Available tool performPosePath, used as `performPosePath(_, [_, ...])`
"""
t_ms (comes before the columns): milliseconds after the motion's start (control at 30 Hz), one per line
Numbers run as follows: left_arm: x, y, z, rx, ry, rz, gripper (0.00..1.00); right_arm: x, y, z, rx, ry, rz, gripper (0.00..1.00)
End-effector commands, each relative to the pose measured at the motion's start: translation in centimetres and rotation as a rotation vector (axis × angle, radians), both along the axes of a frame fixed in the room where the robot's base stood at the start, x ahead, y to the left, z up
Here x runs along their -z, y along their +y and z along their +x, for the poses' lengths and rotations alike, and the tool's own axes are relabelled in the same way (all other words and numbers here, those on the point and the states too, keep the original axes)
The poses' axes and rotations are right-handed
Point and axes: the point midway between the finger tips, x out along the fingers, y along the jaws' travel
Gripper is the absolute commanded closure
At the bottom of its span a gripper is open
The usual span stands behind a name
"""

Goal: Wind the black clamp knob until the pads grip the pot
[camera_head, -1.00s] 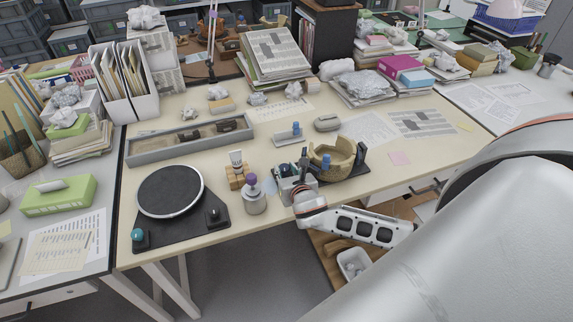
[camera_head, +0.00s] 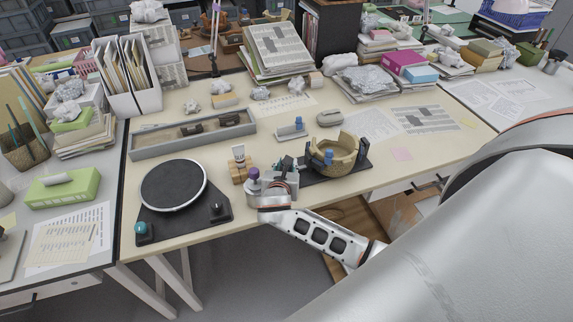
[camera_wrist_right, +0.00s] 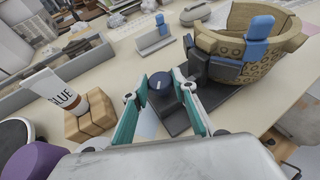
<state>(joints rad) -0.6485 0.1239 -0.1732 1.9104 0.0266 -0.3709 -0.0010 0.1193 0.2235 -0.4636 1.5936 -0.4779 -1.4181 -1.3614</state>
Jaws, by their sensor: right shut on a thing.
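The black clamp knob (camera_wrist_right: 159,81) has a pale mark on its face in the right wrist view. My right gripper (camera_wrist_right: 160,88) has its teal fingers on either side of the knob and is shut on it. The tan woven-textured pot (camera_head: 343,152) stands in the clamp on a dark base, with a gap in its rim; it also shows in the wrist view (camera_wrist_right: 225,47). A blue pad (camera_wrist_right: 259,28) is in front of the pot wall; whether it touches cannot be told. My left gripper is not in view.
A glue tube (camera_wrist_right: 62,89) stands in a wooden block left of the knob. A purple-topped bottle (camera_head: 254,181) is close to my right gripper. A turntable (camera_head: 173,186) lies at left and a grey tray (camera_head: 160,146) behind. The table front edge is near.

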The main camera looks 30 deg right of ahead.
Motion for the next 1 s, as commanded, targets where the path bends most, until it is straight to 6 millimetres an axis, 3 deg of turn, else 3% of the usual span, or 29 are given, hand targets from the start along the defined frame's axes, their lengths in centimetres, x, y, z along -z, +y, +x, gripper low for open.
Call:
performPosePath(233, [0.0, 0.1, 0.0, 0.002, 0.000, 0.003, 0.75, -0.1, 0.0, 0.0, 0.000, -0.002, -0.001, 0.95])
performPosePath(267, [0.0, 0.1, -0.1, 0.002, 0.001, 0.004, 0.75, -0.1, 0.0, 0.0, 0.000, -0.001, -0.001, 0.68])
performPosePath(300, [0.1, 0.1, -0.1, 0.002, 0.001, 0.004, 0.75, -0.1, 0.0, 0.1, 0.000, -0.002, -0.001, 0.58])
performPosePath(333, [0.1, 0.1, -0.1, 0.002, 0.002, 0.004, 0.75, -0.1, 0.0, 0.1, 0.000, -0.001, -0.001, 0.56])
performPosePath(733, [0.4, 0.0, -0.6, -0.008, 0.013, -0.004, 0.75, -0.1, 0.3, -0.3, -0.001, 0.000, 0.000, 0.56])
performPosePath(1000, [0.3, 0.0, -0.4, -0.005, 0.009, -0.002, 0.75, -1.8, 2.9, -3.5, -0.002, 0.000, 0.004, 0.56])
